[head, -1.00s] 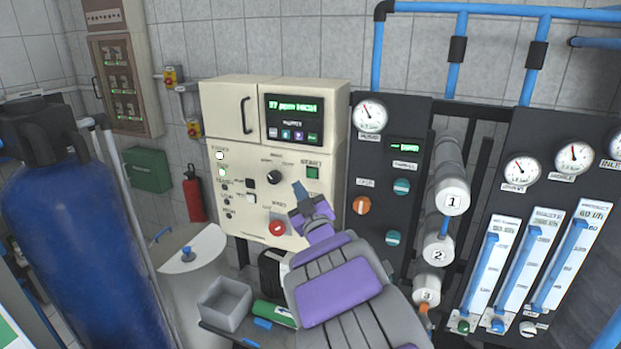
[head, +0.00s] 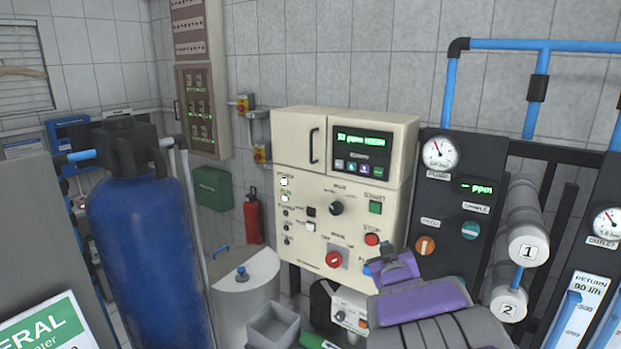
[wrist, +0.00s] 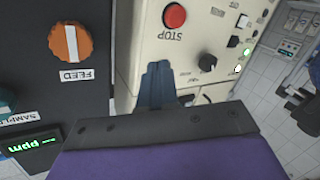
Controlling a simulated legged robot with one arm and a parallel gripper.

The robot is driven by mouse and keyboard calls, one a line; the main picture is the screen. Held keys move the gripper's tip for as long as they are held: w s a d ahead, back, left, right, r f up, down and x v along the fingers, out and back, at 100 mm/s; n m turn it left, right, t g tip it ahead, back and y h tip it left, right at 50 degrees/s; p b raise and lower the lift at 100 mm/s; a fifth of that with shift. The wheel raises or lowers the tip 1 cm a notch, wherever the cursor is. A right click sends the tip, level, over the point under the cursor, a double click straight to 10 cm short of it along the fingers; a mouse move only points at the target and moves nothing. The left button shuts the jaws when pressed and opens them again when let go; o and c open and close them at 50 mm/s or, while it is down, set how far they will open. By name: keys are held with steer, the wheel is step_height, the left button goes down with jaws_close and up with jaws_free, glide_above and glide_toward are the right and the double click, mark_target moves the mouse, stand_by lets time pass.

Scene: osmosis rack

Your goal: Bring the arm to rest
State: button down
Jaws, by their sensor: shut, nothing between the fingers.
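My purple and grey arm shows at the lower right of the head view, folded lower than the control box's front. My gripper (head: 376,270) has its blue fingers together, in front of the lower right of the cream control box (head: 290,245). In the wrist view my gripper (wrist: 157,84) is shut and empty, pointing toward the box front near the red STOP button (wrist: 174,16). A gap to the panel cannot be judged exactly.
A blue tank (head: 150,260) stands at the left. A black panel (head: 455,240) with gauge and knobs, and white cylinders (head: 527,240), stand at the right. The orange FEED knob (wrist: 70,43) is close in the wrist view. A grey bin (head: 273,328) sits low in the middle.

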steer(key=s+f+m+g, duration=0.1)
steer(key=s+f+g, duration=0.2)
steer(key=s, duration=0.3)
steer(key=s+d+f+m+g+h+b, duration=0.1)
steer(key=s+f+g, duration=0.2)
steer(key=s, duration=0.4)
steer(key=s+f+m+g, duration=0.1)
steer(key=s+f+g, duration=0.25)
steer(key=s, duration=0.25)
steer(key=s+a+f+g, duration=0.1)
steer(key=s+a+g, duration=0.1)
steer(key=s, duration=0.7)
steer(key=s+a+f+g+y, duration=0.1)
steer(key=s+g, duration=0.3)
steer(key=s, duration=0.6)
steer(key=s+a+f+g+y+b, duration=0.1)
steer(key=s+a+g, duration=0.2)
steer(key=s, duration=0.7)
steer(key=shift+s+f, duration=0.25)
steer(key=shift+f, duration=0.1)
steer(key=shift+d+m, duration=0.1)
steer(key=shift+m, duration=0.2)
